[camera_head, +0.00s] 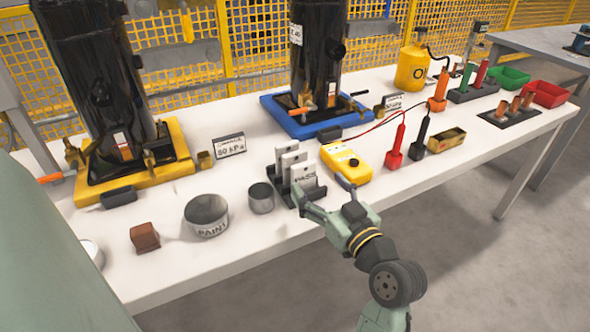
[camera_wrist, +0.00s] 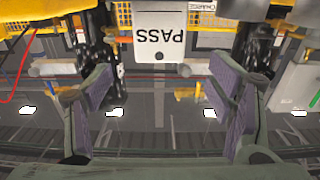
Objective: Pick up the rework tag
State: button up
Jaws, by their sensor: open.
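A dark rack (camera_head: 283,189) on the white table holds a few upright whitish tags in a row. The front tag (camera_head: 304,175) reads PASS. The tags behind it (camera_head: 292,160) show no writing I can read, so I cannot tell which is the rework tag. My gripper (camera_head: 322,188) is open at the front of the rack, its fingers to either side of the PASS tag. In the wrist view the PASS tag (camera_wrist: 160,32) appears upside down, beyond the gap between my open fingers (camera_wrist: 162,85). Nothing is held.
A yellow meter (camera_head: 346,164) with red and black probes stands close right of the rack. A small grey cup (camera_head: 261,199) and a PAINT tin (camera_head: 206,216) are on the left. Dark compressors (camera_head: 318,60) stand behind. The table's front edge is clear.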

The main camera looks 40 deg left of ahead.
aim_at(298, 160)
jog(key=p+x, duration=0.1)
jog(key=x, duration=0.4)
jog(key=shift+a, duration=0.2)
jog(key=p+x, duration=0.2)
jog(key=x, duration=0.2)
jog(key=shift+w+a+r, duration=0.15)
jog(key=shift+r, duration=0.05)
jog(key=shift+w+a+f, duration=0.15)
jog(key=shift+w+a, duration=0.05)
jog(key=shift+a, duration=0.15)
jog(key=shift+c, duration=0.6)
jog(key=c, duration=1)
